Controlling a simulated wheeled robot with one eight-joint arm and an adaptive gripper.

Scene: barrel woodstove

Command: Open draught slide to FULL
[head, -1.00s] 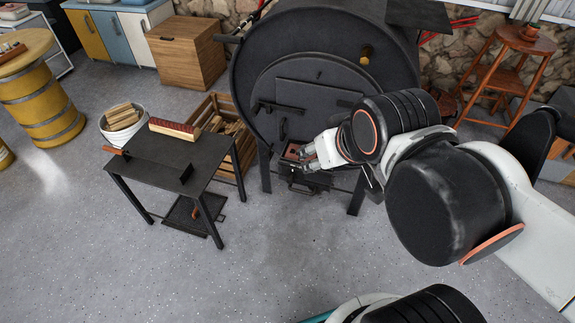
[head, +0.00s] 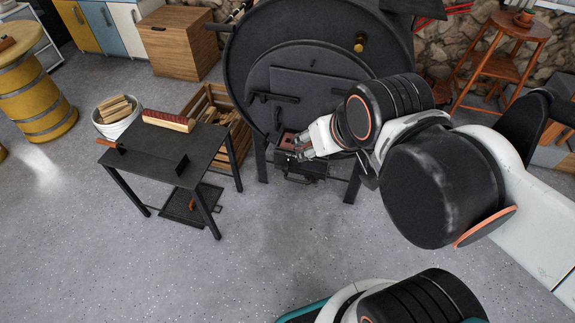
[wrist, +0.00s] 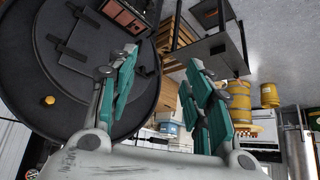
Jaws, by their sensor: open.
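The black barrel woodstove (head: 310,70) stands at the back centre, its round front facing me. Low on its front is a small reddish panel in a dark frame (head: 288,140), which I take for the draught area; it also shows at the top of the wrist view (wrist: 128,14). I cannot make out the slide's handle or its setting. My gripper (head: 303,148) is open, just right of that panel in the head view and partly covering it. In the wrist view its teal-padded fingers (wrist: 163,62) are spread with nothing between them. Contact cannot be told.
A low black table (head: 165,155) with a red-topped block (head: 168,121) stands left of the stove. A wood crate (head: 230,125) and a white bucket of firewood (head: 117,112) are behind it. A wooden stool (head: 500,62) stands right. The floor in front is clear.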

